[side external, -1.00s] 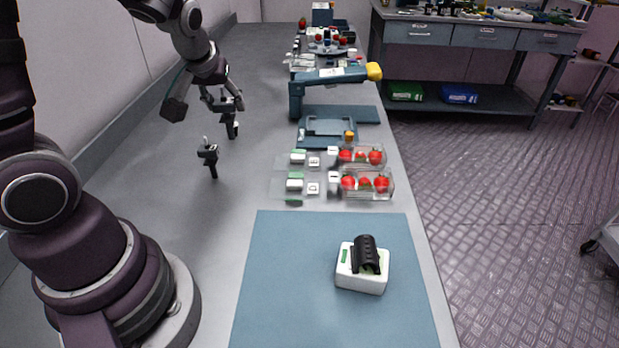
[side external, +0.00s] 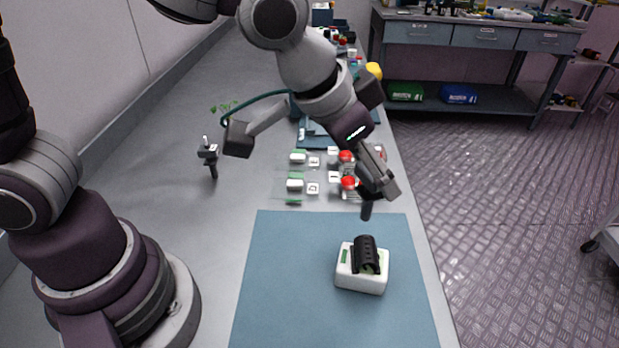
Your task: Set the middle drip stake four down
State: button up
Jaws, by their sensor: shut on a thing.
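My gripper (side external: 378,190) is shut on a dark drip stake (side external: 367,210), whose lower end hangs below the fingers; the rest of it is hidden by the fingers. It is above the far right part of the blue mat (side external: 290,290), beyond a white block (side external: 361,282) with a ribbed black piece (side external: 366,252) on top. The held stake looks apart from the block. Another dark stake (side external: 209,158) with a small knob on top stands upright on the grey bench at left.
The near and left mat is clear. The bench edge drops to the floor at right.

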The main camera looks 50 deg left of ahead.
jog(key=s+d+m+g+h, duration=0.1)
jog(key=s+d+m+h, duration=0.1)
jog(key=s+d+m, duration=0.2)
jog(key=s+d, duration=0.3)
jog(key=d, duration=0.2)
jog(key=shift+s+m+g, duration=0.15)
jog(key=shift+m+g, duration=0.15)
jog(key=shift+m, duration=0.1)
notch_tip(320, 180, down, 13)
jog(key=shift+s, duration=0.1)
jog(key=shift+f, duration=0.1)
jog(key=o, duration=0.8)
jog(key=v, duration=1.2)
jog(key=w+a+r+n+y, duration=0.1)
jog(key=a+n, duration=0.3)
jog(key=a, duration=0.6)
jog(key=w+a+r+n+t+y, duration=0.1)
jog(key=a+r+n+y, duration=0.2)
jog(key=a, duration=0.7)
jog(key=shift+r+n, duration=0.75)
jog(key=shift+n, duration=0.45)
